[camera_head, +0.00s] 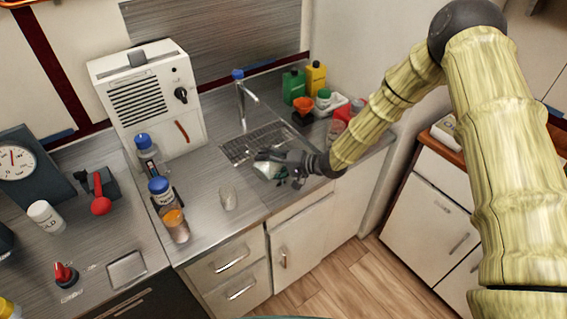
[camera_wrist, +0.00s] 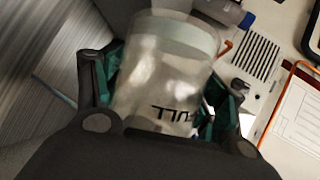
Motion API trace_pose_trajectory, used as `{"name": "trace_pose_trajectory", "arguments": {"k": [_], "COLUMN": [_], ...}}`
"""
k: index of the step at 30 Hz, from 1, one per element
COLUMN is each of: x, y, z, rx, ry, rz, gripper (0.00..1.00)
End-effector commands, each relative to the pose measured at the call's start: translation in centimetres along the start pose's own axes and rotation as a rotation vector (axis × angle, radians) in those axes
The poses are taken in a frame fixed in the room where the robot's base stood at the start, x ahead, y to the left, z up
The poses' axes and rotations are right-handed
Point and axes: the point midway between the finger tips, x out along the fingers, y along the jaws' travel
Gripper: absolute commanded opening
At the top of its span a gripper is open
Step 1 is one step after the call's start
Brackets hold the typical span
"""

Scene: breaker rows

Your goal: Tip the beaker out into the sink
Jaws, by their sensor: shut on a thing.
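My gripper (camera_head: 268,161) is shut on the clear beaker (camera_wrist: 165,75), with a finger on either side of it in the wrist view. The beaker has dark lettering and a pale band near its far end. In the head view the beaker (camera_head: 266,171) is small and partly hidden by my gripper, at the near edge of the sink (camera_head: 240,151). It looks tilted, but I cannot tell how far, nor how much is in it. The sink has a dark slatted surface below a steel tap (camera_head: 241,92) with a blue top.
A small clear glass (camera_head: 228,198) stands left of my gripper. Blue-capped bottles (camera_head: 169,212) stand further left, before a white vented box (camera_head: 150,105). Green (camera_head: 294,86) and yellow (camera_head: 316,77) bottles and an orange funnel (camera_head: 302,104) crowd the right rear.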

Motion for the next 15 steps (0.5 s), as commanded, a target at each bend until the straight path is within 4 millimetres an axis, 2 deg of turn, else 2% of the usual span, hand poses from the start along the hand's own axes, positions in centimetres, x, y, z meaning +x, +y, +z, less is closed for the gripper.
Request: {"name": "trace_pose_trajectory", "arguments": {"k": [15], "x": [-0.18], "y": [0.34], "z": [-0.49], "rx": [0.041], "ry": [-0.011], "rz": [-0.018], "gripper": [0.41]}}
